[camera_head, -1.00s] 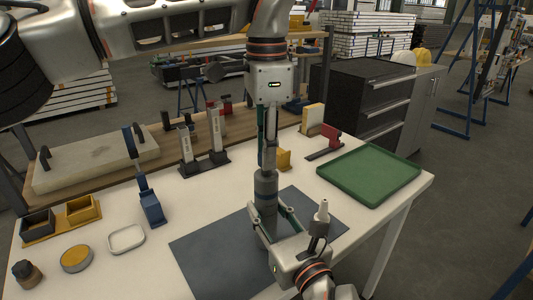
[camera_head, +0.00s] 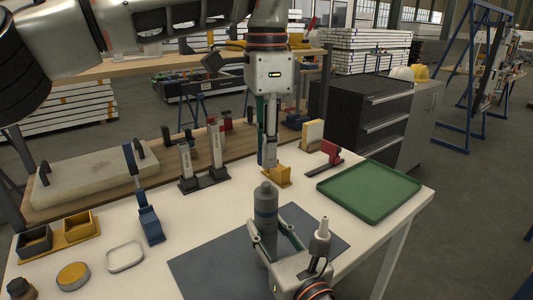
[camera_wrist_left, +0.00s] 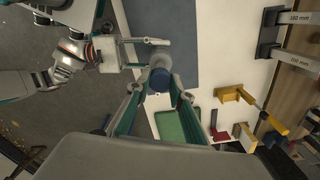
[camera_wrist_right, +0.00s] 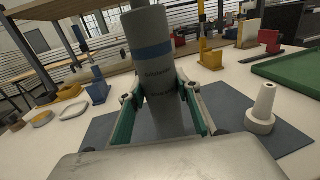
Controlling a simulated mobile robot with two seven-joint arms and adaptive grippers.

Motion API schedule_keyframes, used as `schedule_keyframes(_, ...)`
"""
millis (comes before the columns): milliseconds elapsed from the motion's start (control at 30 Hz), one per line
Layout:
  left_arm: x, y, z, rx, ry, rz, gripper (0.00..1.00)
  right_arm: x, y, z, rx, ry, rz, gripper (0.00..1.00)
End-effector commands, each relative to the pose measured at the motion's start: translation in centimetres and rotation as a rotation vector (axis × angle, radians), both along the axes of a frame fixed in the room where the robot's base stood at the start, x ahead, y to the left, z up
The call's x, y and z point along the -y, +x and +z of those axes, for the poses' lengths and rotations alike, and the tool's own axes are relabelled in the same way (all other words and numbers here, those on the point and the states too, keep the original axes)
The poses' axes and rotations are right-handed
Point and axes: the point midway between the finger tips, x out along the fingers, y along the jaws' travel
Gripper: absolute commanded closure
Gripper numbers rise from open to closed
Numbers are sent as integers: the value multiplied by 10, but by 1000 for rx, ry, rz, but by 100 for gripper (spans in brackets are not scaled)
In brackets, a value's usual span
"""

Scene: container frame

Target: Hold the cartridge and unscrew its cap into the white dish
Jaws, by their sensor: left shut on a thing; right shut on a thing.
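The grey cartridge (camera_head: 266,208) stands upright between the fingers of my right gripper (camera_head: 270,222), which is shut on it.
A white nozzle (camera_wrist_right: 262,108) stands on the dark mat (camera_head: 205,270). A yellow tin (camera_head: 73,276), yellow boxes (camera_head: 80,225) and a blue stand (camera_head: 150,225) are near the dish. A green tray (camera_head: 368,187) lies right. Grey upright holders (camera_head: 215,150) stand behind.

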Motion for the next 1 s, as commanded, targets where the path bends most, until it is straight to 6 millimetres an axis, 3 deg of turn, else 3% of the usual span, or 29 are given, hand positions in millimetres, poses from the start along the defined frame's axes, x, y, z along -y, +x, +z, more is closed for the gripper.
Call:
schedule_keyframes(33,0,0,0,0,0,0,100,0,0,-1,-1,0,0,100)
schedule_keyframes(67,0,0,0,0,0,0,100,0,0,-1,-1,0,0,60)
schedule_keyframes(100,0,0,0,0,0,0,100,0,0,-1,-1,0,0,49)
schedule_keyframes(567,0,0,0,1,-1,0,100,3,-6,-1,-2,-1,0,48)
schedule_keyframes(1000,0,0,0,1,-1,0,100,37,-81,-2,-4,-1,2,48)
